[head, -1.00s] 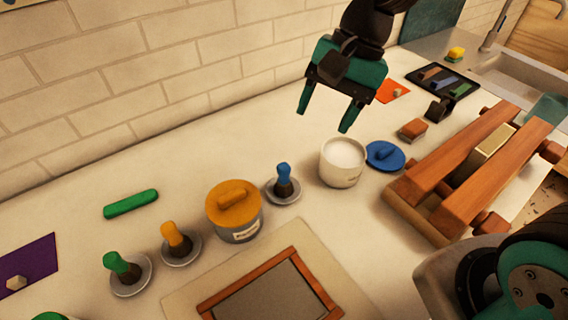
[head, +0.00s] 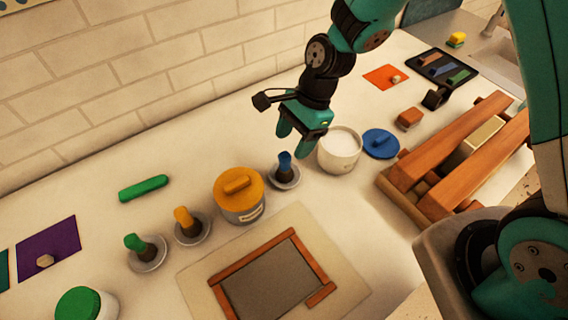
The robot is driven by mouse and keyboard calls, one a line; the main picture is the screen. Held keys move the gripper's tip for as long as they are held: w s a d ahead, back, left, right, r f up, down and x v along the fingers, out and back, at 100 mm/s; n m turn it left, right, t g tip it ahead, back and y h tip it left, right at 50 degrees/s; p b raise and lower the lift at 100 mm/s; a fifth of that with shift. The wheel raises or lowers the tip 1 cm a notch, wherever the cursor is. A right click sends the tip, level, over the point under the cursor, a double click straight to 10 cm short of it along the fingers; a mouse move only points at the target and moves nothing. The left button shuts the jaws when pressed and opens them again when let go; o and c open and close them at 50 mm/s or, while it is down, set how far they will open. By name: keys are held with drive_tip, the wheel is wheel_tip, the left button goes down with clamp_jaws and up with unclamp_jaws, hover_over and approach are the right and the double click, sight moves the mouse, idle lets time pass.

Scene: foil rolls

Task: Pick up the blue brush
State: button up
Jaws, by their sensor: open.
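The blue brush (head: 285,167) stands upright, blue end up and dark part below, on a small grey dish (head: 294,184). It is between the orange-lidded pot and the open white pot. My gripper (head: 293,145), with green fingers, hangs above and close to the brush's top in the head view. The fingers are open and empty. From this angle I cannot tell how far the fingertips are from the brush.
The open white pot (head: 339,152) stands just right of the brush, with a blue lid (head: 381,143) beside it. The orange-lidded pot (head: 239,194) is at left. Yellow (head: 186,219) and green (head: 135,243) brushes stand farther left. A wooden frame (head: 270,280) lies in front.

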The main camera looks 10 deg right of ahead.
sight(287, 154)
drive_tip(key=shift+p+x, duration=1.1)
drive_tip(key=shift+x, duration=1.8)
drive_tip(key=shift+w, duration=0.2)
drive_tip(key=c, duration=1)
